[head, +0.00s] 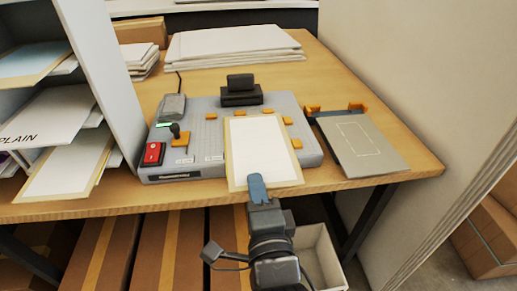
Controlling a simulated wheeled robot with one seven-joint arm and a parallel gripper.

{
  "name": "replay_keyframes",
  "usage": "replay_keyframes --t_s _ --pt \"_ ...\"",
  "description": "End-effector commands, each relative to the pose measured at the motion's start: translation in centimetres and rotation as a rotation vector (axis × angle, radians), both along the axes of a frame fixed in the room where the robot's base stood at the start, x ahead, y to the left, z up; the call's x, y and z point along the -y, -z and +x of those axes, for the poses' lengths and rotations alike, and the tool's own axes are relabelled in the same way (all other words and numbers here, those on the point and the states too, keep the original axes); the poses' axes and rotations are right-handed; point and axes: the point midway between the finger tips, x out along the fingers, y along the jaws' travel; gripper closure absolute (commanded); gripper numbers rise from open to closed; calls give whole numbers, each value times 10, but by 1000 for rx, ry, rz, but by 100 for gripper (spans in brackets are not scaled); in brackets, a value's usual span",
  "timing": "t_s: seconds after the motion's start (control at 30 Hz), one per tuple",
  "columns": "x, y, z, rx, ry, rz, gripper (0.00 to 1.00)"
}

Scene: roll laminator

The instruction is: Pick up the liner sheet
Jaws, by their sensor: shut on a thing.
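The liner sheet (261,147) looks like a white sheet with a tan border. It lies over the right part of the grey laminator (203,140), between small orange guides, and its near end reaches to the table's front edge. My gripper (257,186) is at the near end of this sheet, with its blue fingertips shut on the near border. The part of the border under the fingers is hidden.
A grey board (375,158) with orange clips lies to the right. A shelf (115,70) with sheets stands at left. White stacked sheets (235,43) lie behind. A bin (322,255) is below the table edge.

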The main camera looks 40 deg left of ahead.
Motion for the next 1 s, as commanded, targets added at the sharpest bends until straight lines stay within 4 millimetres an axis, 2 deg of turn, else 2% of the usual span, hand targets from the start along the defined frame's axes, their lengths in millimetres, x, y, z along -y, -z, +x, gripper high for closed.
replay_keyframes --t_s 0.37,0.7,0.77,1.0 --pt "0 -10 0 0 0 0 100" --pt "0 -48 0 0 1 0 100" --pt "12 -45 6 -2 6 3 100" --pt "59 -77 25 1 6 3 100"
